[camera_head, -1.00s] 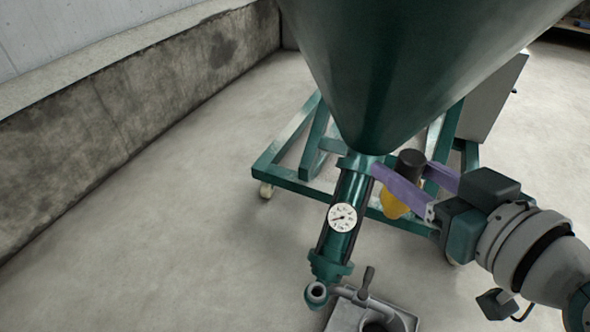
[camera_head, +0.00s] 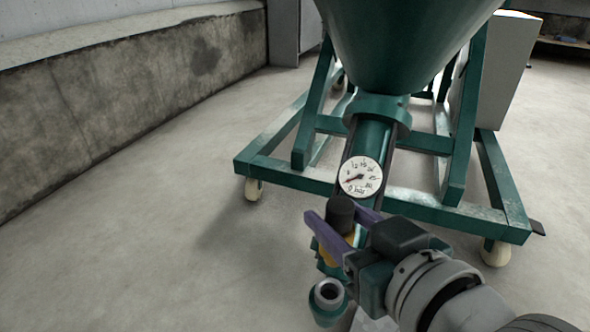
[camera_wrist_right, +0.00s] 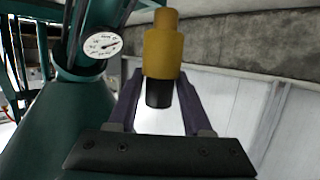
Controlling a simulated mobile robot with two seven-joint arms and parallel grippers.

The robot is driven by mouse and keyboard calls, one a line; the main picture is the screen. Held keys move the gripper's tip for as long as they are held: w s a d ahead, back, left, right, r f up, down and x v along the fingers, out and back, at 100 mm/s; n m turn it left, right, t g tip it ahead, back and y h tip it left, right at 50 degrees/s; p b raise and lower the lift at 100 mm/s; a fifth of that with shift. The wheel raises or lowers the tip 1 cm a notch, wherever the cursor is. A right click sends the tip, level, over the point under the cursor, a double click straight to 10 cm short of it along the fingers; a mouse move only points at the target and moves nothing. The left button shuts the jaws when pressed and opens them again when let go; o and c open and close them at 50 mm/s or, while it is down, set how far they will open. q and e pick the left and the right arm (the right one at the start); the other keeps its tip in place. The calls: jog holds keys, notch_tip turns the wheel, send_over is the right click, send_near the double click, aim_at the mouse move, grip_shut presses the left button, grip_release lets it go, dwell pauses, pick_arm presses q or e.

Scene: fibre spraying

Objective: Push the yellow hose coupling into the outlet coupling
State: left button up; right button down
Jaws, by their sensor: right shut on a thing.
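The yellow hose coupling (camera_head: 352,238) has a black end (camera_head: 340,212) that points up in the head view. My right gripper (camera_head: 338,217) is shut on it, with one purple finger on each side. In the right wrist view, the yellow coupling (camera_wrist_right: 162,50) sticks out beyond the fingers of my right gripper (camera_wrist_right: 160,80), its black part between them. The outlet coupling (camera_head: 328,291) is a grey open ring at the lower end of the green pump, just below the held coupling in the head view. Whether they touch I cannot tell. My left gripper is not in view.
A round pressure gauge (camera_head: 361,176) sits on the pump tube close above the gripper. The green hopper (camera_head: 400,45) and its wheeled frame (camera_head: 290,176) stand behind. A low concrete wall (camera_head: 110,110) runs along the left. The floor at left is clear.

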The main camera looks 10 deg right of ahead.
jog(key=shift+r, duration=0.15)
jog(key=shift+p, duration=0.4)
notch_tip(320, 180, down, 6)
jog(key=b, duration=0.4)
jog(key=shift+r, duration=0.15)
dwell(0.4)
dwell(1.0)
jog(key=shift+p, duration=0.5)
jog(key=shift+f+b, duration=1.25)
jog(key=shift+f, duration=0.55)
jog(key=shift+c, duration=1.2)
grip_release()
